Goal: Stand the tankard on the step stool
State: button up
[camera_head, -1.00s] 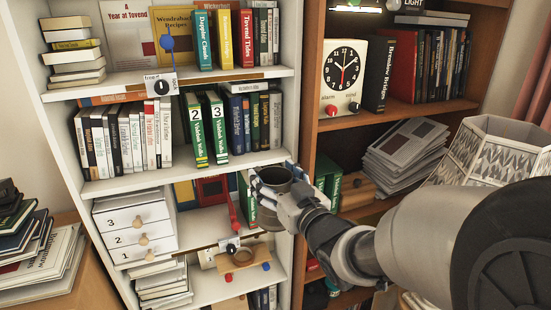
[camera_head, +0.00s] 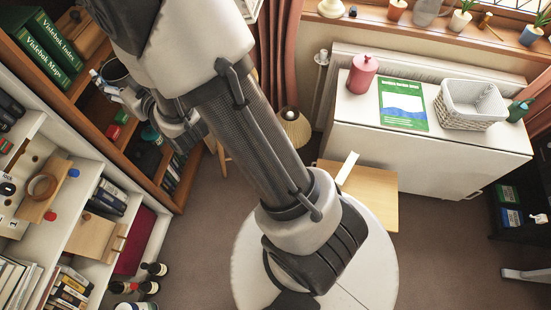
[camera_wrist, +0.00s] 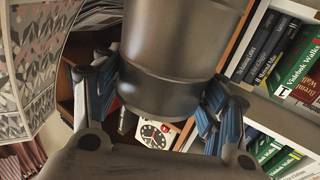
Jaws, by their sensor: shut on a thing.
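The tankard is a dark grey metal vessel (camera_wrist: 182,45) that fills the upper middle of the wrist view. My gripper (camera_wrist: 160,82) is shut on it, with a blue-padded finger on either side. In the head view the tankard (camera_head: 116,70) is small at the upper left, held in my gripper (camera_head: 110,86) in front of the brown bookcase. It is partly hidden by my arm. A pale wooden flat top (camera_head: 372,190), maybe the step stool, stands low in front of the white cabinet. My arm is beside it, and its legs are not visible.
The white cabinet (camera_head: 450,160) carries a pink canister (camera_head: 362,75), a green-blue booklet (camera_head: 402,105) and a basket (camera_head: 470,108). A lamp (camera_head: 292,128) stands by the curtain. Bottles (camera_head: 150,268) stand near the white shelf. Carpet (camera_head: 450,250) is clear at right.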

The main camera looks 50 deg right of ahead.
aim_at(378, 192)
jog(key=k+z, duration=0.1)
jog(key=z, duration=2.3)
jog(key=i+j+z, duration=0.1)
jog(key=z, duration=0.4)
jog(key=j+z, duration=0.1)
jog(key=z, duration=0.35)
jog(key=j+z, duration=0.15)
jog(key=z, duration=0.35)
jog(key=j+z, duration=0.1)
jog(key=z, duration=0.4)
jog(key=i+j, duration=0.05)
